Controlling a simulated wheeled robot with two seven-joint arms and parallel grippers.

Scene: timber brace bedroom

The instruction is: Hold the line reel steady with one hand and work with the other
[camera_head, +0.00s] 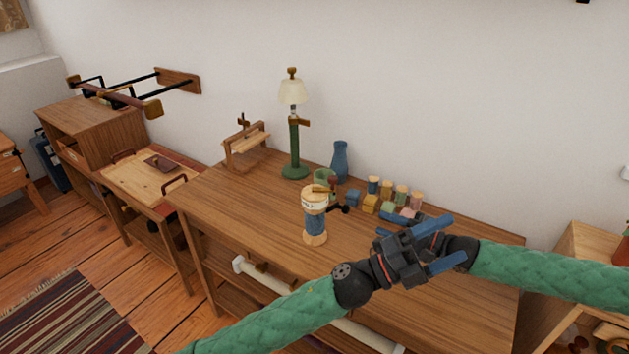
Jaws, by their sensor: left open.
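The line reel (315,221) looks to be the upright spool with a blue winding, pale top band and round wooden base, on the wooden table (250,212). My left gripper (449,239) is over the table's right part, to the right of the reel and apart from it. Its blue fingers are spread with nothing seen gripped between them. My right gripper (388,234) comes in from the right, and the two grippers overlap in the picture. The left one hides much of it, so its jaw state is unclear. Neither gripper appears to touch the reel.
Behind the reel stand a green cup (323,178), a blue vase (340,161) and a green lamp (294,135). Several small coloured blocks and spools (388,190) lie right of it. A wooden stand (246,147) is at the back left. The table's left front is clear.

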